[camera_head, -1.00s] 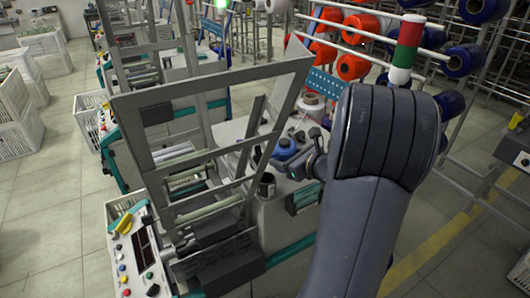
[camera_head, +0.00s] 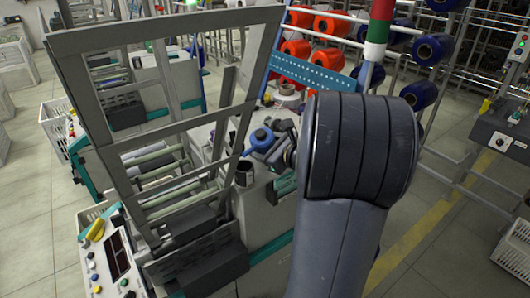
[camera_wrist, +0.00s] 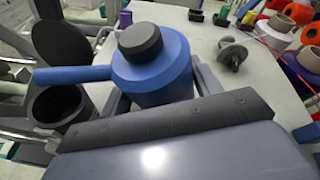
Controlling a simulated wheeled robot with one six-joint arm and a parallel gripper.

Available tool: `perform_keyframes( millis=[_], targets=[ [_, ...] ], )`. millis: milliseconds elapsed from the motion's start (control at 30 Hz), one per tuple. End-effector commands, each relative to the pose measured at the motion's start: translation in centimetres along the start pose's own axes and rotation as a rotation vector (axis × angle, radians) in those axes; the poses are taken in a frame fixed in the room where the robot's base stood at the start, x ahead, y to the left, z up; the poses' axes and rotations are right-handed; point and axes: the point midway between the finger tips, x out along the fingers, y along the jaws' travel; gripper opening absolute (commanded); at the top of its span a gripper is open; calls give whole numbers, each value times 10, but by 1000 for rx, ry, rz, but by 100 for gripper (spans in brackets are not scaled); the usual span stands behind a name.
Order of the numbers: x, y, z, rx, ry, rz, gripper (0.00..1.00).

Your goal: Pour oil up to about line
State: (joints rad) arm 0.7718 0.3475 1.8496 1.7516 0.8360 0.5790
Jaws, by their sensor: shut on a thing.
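A blue oil can (camera_wrist: 160,70) with a dark cap and a long blue spout fills the middle of the wrist view. My gripper (camera_wrist: 165,92) is shut on it, with fingers on either side of the body. The spout points left, its tip over or close to a dark open cup (camera_wrist: 60,104) with a raised round lid (camera_wrist: 60,44). In the head view the can (camera_head: 262,139) is just above and right of the dark cup (camera_head: 244,174), beside my gripper (camera_head: 278,145). No oil or level line is visible, and I cannot tell the can's exact tilt.
The winding machine's slanted grey frame (camera_head: 165,125) rises left of the cup. A button panel (camera_head: 112,262) is at front left. A grey metal part (camera_wrist: 232,52) and several yarn cones (camera_wrist: 290,22) lie on the tabletop. Racks of red and blue bobbins (camera_head: 432,48) stand behind.

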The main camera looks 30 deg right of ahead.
Motion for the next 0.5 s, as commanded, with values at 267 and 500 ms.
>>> perform_keyframes(
  millis=[267, 500],
  targets=[
    [1, -1, -1, -70, -17, -30, 35],
    [0, -3, 2, -109, -24, -46, 35]
  ],
)
